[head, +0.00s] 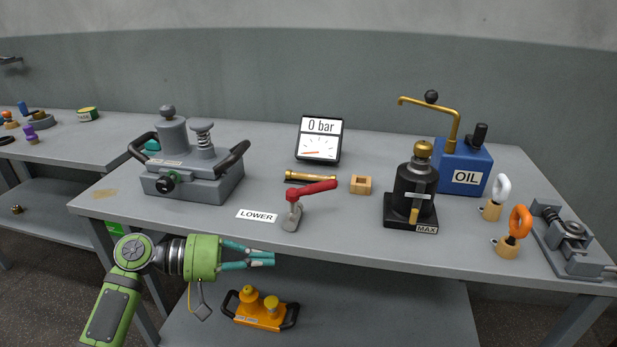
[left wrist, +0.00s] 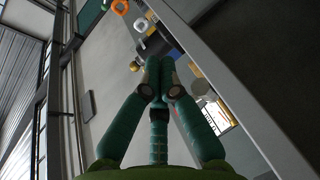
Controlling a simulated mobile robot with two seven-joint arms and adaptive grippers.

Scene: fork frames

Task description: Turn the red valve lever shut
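The red valve lever (head: 312,188) sits on a small grey valve body (head: 292,216) near the table's front edge. Its handle points right and slightly up in the head view. My left gripper (head: 273,258), with teal fingers on a green arm, is in front of and below the table edge, lower left of the valve and apart from it. In the left wrist view its fingertips (left wrist: 160,67) come together with nothing seen between them. My right gripper is not in view.
A "LOWER" label (head: 257,215) lies left of the valve. Behind are a brass bar (head: 311,177), a wooden block (head: 361,185) and a gauge (head: 320,139) reading 0 bar. A black "MAX" jack (head: 412,195) stands right, a grey hydraulic unit (head: 190,180) left.

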